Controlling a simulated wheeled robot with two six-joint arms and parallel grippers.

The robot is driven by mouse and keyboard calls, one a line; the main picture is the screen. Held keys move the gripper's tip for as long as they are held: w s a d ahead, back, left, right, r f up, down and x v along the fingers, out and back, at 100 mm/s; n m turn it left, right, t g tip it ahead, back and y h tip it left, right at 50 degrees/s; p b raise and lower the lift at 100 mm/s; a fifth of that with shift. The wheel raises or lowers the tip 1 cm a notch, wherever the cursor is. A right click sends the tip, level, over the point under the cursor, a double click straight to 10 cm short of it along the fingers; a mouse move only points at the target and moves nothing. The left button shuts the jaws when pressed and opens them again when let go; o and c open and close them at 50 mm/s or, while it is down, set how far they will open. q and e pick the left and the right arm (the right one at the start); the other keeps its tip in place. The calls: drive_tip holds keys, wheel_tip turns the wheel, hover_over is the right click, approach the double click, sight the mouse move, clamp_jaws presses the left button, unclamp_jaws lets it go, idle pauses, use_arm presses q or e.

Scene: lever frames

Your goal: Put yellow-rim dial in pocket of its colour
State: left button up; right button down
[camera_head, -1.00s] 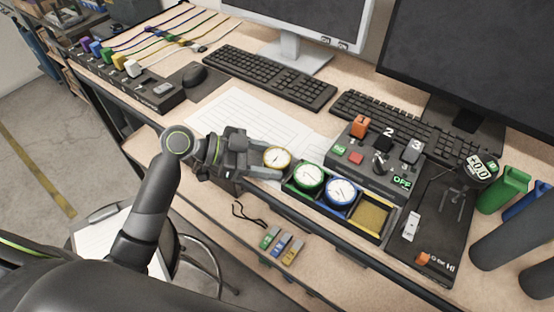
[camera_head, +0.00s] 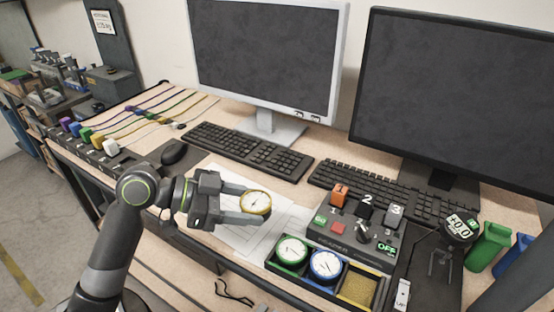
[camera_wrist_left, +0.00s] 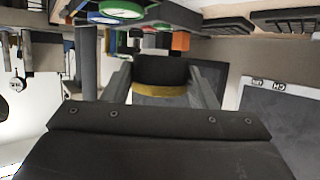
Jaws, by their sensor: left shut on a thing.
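The yellow-rim dial (camera_head: 256,203) has a white face and is held between the fingers of my left gripper (camera_head: 246,205), which is shut on it above the paper sheets. In the left wrist view the dial's yellow rim (camera_wrist_left: 160,90) shows edge-on between the fingers, with a dark body. The tray (camera_head: 318,292) at the desk's front edge has three pockets. The green-rim dial (camera_head: 291,251) sits in the left pocket and the blue-rim dial (camera_head: 326,265) in the middle one. The yellow pocket (camera_head: 358,288) at the right is empty. My right gripper is not in view.
A control box (camera_head: 350,240) with an orange switch, buttons and a lever stands right behind the tray. Two keyboards (camera_head: 248,148) and two monitors (camera_head: 262,60) stand farther back. A gauge on a stand (camera_head: 459,228) and a green bin (camera_head: 488,246) are at the right.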

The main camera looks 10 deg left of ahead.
use_arm(q)
drive_tip(key=shift+s+a+f+n+t+y, duration=0.35)
drive_tip(key=shift+s+a+f+n+t, duration=0.2)
drive_tip(key=shift+s+a+f, duration=0.4)
drive_tip(key=shift+s+a+f+n+t+y, duration=0.3)
drive_tip(key=shift+s+a+f+n+t, duration=0.35)
drive_tip(key=shift+a+f, duration=0.5)
drive_tip(key=shift+s+a+f+n+t+y, duration=0.4)
drive_tip(key=shift+s+a+f, duration=0.55)
drive_tip(key=shift+a, duration=0.15)
wheel_tip(320, 180, up, 6)
drive_tip(key=m+g+h, duration=0.2)
drive_tip(key=m+g, duration=0.1)
hover_over(250, 243)
drive_tip(key=shift+s+a, duration=0.1)
drive_tip(key=shift+a, duration=0.05)
drive_tip(key=shift+d+r, duration=0.2)
drive_tip(key=shift+f, duration=0.1)
wheel_tip(250, 243, down, 9)
drive_tip(key=shift+f+p, duration=0.2)
drive_tip(key=shift+p, duration=0.2)
